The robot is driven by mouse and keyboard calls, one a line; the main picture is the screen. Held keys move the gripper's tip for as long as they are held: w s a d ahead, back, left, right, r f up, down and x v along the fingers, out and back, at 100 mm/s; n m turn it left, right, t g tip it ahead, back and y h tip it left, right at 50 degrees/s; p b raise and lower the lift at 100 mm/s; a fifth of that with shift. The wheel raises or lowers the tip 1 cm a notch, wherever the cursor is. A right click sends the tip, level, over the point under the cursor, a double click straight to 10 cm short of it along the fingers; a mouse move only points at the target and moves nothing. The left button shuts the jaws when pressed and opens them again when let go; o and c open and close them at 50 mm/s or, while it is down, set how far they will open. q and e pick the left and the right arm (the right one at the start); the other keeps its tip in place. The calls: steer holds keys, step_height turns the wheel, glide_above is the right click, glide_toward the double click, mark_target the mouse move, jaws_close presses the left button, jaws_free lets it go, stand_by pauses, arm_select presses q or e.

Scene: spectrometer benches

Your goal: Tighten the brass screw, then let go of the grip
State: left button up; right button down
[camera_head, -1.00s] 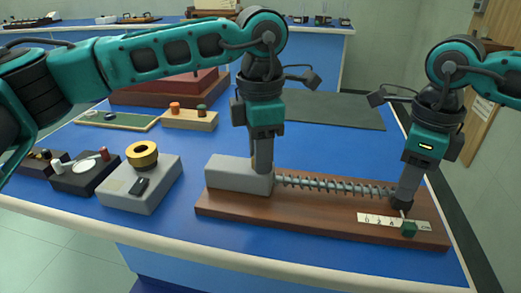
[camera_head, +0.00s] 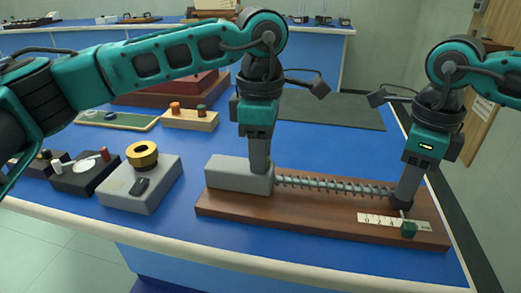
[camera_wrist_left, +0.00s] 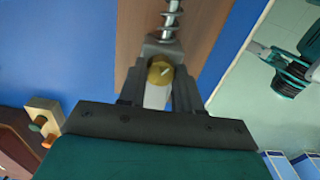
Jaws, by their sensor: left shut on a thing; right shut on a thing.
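The brass screw (camera_wrist_left: 160,73) shows in the left wrist view as a round brass head with a pale slanted mark. It sits on the grey block (camera_head: 225,176) at the left end of the wooden board. My left gripper (camera_head: 260,170) points down and is shut on the screw, its fingers on both sides; the head view hides the screw. A spring on a rod (camera_head: 335,187) runs from the block to the right. My right gripper (camera_head: 402,202) is shut at the spring's right end, on a dark grip that its fingers mostly hide.
The wooden board (camera_head: 300,219) carries a white scale (camera_head: 376,219) and a green block (camera_head: 409,229) at its right end. A grey box with a brass ring (camera_head: 143,154) stands to the left. Wooden stands and a dark mat (camera_head: 335,112) lie behind on the blue bench.

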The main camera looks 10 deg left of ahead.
arm_select(q)
steer(key=o, duration=1)
steer(key=shift+o, duration=0.2)
step_height(320, 180, up, 12)
arm_select(e)
steer(key=c, duration=0.7)
jaws_free()
arm_select(q)
steer(key=shift+r, duration=0.1)
arm_select(e)
steer(key=shift+r, duration=0.1)
